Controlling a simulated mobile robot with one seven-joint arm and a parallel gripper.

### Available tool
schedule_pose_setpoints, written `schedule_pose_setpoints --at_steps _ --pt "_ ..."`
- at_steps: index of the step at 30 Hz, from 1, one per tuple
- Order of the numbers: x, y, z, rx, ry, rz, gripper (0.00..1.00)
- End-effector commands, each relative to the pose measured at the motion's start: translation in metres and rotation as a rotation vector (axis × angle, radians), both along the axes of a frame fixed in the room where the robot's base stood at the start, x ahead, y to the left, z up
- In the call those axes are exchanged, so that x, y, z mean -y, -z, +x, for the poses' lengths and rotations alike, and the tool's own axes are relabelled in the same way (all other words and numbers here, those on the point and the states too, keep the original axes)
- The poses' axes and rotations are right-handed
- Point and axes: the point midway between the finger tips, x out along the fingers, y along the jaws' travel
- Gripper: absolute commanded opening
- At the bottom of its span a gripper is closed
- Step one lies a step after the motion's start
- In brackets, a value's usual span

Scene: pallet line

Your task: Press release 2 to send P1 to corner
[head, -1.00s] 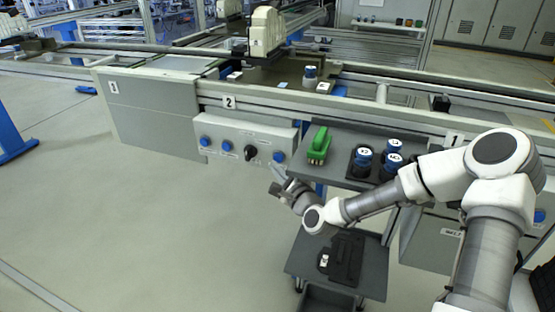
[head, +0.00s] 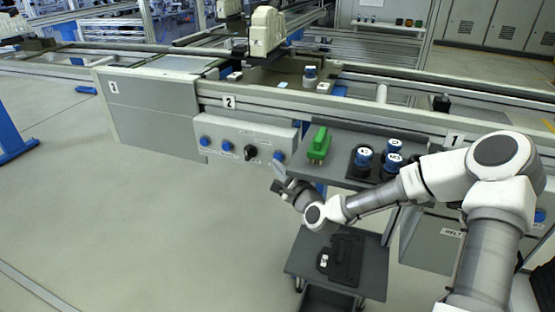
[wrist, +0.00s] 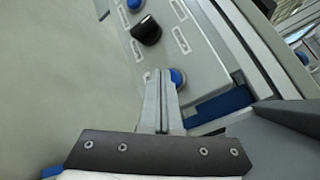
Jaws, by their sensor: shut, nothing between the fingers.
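A light grey control panel (head: 240,133) hangs under the rail plate marked 2 (head: 229,102). It carries two blue buttons at the left (head: 204,142), a black knob (head: 250,152) and a blue button (head: 278,156) at the right end. Its small labels are too small to read. My gripper (head: 278,170) is shut and empty, just below the right-end button. In the wrist view my fingertips (wrist: 163,74) lie beside that blue button (wrist: 178,78), partly covering it. I cannot tell whether they touch it. No pallet can be made out as P1.
A grey shelf right of the panel holds a green-handled item (head: 319,146) and several blue-capped cylinders (head: 363,157). A lower cart (head: 305,263) carries a dark item. A conveyor with a cream-coloured station unit (head: 265,32) runs behind. The floor at left is clear.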

Motion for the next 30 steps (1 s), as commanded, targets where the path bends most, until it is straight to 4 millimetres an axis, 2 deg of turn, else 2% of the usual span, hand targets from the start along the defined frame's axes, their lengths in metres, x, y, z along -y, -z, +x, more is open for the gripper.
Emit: schedule_pose_setpoints --at_steps 30 --pt "0.008 -0.003 0.014 0.006 0.008 -0.002 0.0"
